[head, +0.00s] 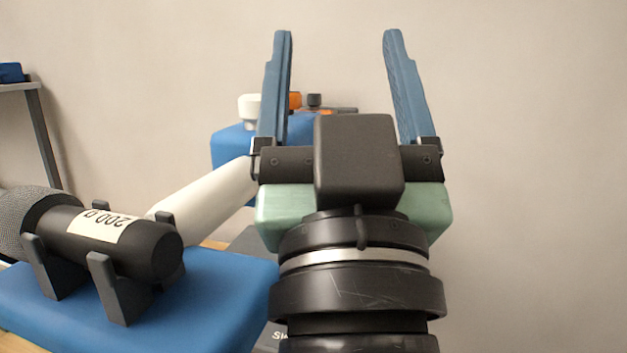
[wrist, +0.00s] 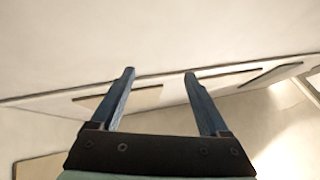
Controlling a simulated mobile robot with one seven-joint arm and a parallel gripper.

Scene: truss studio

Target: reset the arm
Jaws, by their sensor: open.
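My gripper (head: 338,40) is raised in the middle of the head view, with its two blue fingers pointing up and spread wide apart. Nothing is between the fingers. In the wrist view my gripper (wrist: 159,74) also shows open and empty, facing a pale wall or ceiling with flat panels. The fingers touch nothing in either view.
A black microphone-like cylinder (head: 128,246) labelled "200 g" lies in dark cradle posts on a blue block (head: 215,300) at left. Behind, a second blue block (head: 230,147) carries small white, orange and dark items. A shelf (head: 42,130) stands far left. The right side is bare wall.

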